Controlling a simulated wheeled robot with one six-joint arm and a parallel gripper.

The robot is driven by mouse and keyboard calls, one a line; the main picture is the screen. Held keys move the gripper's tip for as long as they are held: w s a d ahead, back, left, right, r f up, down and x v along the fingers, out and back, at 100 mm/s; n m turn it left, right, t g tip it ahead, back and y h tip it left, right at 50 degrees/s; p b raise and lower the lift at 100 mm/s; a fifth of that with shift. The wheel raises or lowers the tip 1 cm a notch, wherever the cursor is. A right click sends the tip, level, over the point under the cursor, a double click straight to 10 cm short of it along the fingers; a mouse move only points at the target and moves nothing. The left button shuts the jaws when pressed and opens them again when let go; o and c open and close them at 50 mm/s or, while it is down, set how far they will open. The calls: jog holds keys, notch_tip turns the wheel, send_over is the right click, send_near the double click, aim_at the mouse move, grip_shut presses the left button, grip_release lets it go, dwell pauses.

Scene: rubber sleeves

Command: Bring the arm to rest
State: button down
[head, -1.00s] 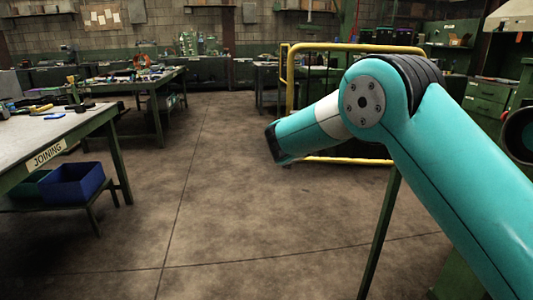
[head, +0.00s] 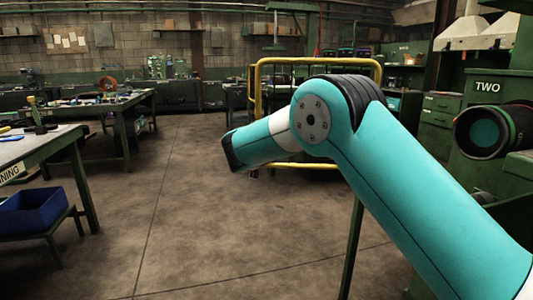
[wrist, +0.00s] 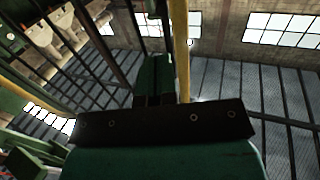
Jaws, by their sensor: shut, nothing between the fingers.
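My teal arm (head: 410,170) reaches in from the lower right of the head view. It rises to a bent joint with a dark cover, then a short link slopes down to the left. My gripper does not show in the head view.
A yellow rail frame (head: 314,60) stands behind my arm. Workbenches (head: 30,150) and a blue bin (head: 32,209) are at left. The middle floor is clear.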

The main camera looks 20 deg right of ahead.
jog(key=s+a+f+n+g+y, duration=0.2)
jog(key=s+a+n+g+y, duration=0.3)
jog(key=s, duration=1.2)
jog(key=s+f+n+g+y, duration=0.25)
jog(key=s+g, duration=0.35)
jog(key=s, duration=1.2)
jog(key=s+a+f+n+g+y, duration=0.35)
jog(key=s+n+g, duration=0.2)
jog(key=s, duration=1.15)
notch_tip(320, 180, up, 23)
jog(key=m+p, duration=0.1)
jog(key=p, duration=2.1)
jog(key=shift+w+d+r, duration=0.2)
jog(key=shift+w+d, duration=0.05)
jog(key=shift+w, duration=0.05)
